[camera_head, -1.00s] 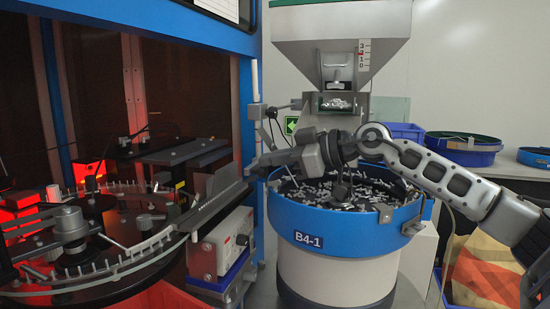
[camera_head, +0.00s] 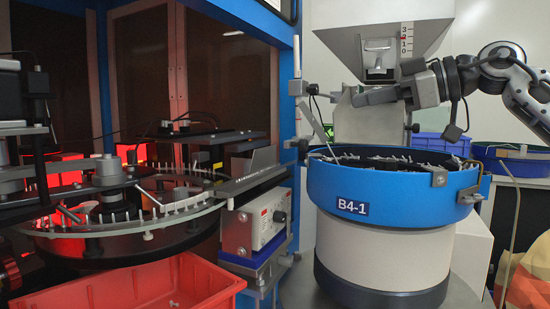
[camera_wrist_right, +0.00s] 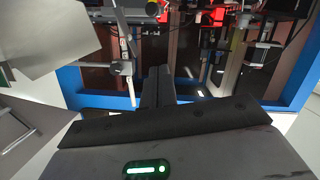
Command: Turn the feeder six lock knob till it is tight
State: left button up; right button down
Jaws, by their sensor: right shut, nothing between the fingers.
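The blue-rimmed bowl feeder (camera_head: 400,192), labelled B4-1, stands at centre right with small parts inside. Above it is the grey feed hopper (camera_head: 345,42) with a small outlet block. I cannot pick out a lock knob labelled six in either view. My right gripper (camera_head: 356,98) comes in from the right and points left, above the bowl and in front of the hopper's lower part, which it partly hides. Its fingers are shut and empty; they also show together in the right wrist view (camera_wrist_right: 158,84). My left gripper is not in view.
A glass-disc sorting station (camera_head: 130,222) stands at left inside a blue-framed cabinet (camera_head: 292,90). A red bin (camera_head: 130,292) is below it. A control box (camera_head: 255,222) sits between disc and bowl. Blue bins (camera_head: 510,160) stand at right.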

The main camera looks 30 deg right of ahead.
aim_at(314, 91)
jog(key=k, duration=1)
